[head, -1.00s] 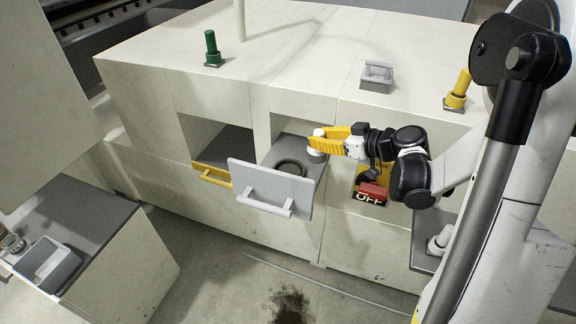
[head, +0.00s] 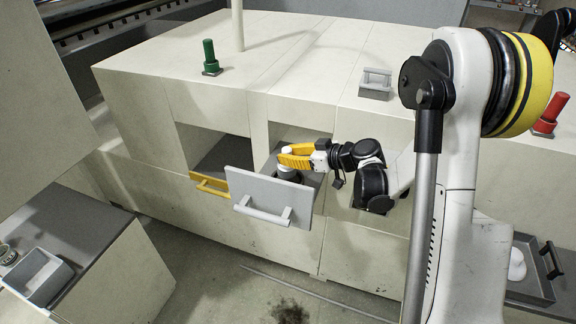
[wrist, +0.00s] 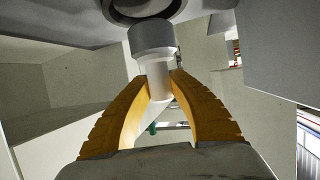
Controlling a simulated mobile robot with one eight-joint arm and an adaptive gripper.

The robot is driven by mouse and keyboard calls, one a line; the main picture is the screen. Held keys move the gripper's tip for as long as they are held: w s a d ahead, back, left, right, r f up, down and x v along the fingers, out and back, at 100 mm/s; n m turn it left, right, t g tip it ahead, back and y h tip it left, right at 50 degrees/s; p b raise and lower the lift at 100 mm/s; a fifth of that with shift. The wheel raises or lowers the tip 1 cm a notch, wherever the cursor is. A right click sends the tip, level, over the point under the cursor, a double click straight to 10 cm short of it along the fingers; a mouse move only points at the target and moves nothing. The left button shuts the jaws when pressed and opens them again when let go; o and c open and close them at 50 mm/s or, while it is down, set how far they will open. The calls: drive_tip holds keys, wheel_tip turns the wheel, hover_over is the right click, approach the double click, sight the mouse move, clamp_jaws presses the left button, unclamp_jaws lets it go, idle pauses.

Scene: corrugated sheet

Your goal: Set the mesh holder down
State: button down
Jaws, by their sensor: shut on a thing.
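My gripper (head: 285,157) has yellow fingers and is shut on a small pale holder, which I take to be the mesh holder (head: 286,169). In the wrist view the holder (wrist: 152,40) has a white neck between the fingers and a wider grey end. The holder is over the open drawer with the grey front (head: 255,193). A dark round ring (wrist: 150,9) in the drawer is close to the grey end and partly covered by it. I cannot tell whether they touch. No mesh can be made out.
On the cabinet top stand a green knob (head: 209,57) and a grey bracket (head: 375,83). A side counter with a grey bin (head: 37,277) is at lower left. A red knob (head: 549,115) is at right.

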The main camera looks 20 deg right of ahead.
wheel_tip(320, 180, down, 3)
drive_tip(key=shift+f+b, duration=0.2)
drive_tip(key=shift+b, duration=0.4)
drive_tip(key=shift+r, duration=0.15)
drive_tip(key=c, duration=1.3)
unclamp_jaws()
drive_tip(key=shift+f, duration=0.2)
drive_tip(key=shift+r, duration=0.25)
drive_tip(key=p+v, duration=0.3)
drive_tip(key=v, duration=0.9)
drive_tip(key=shift+s, duration=0.1)
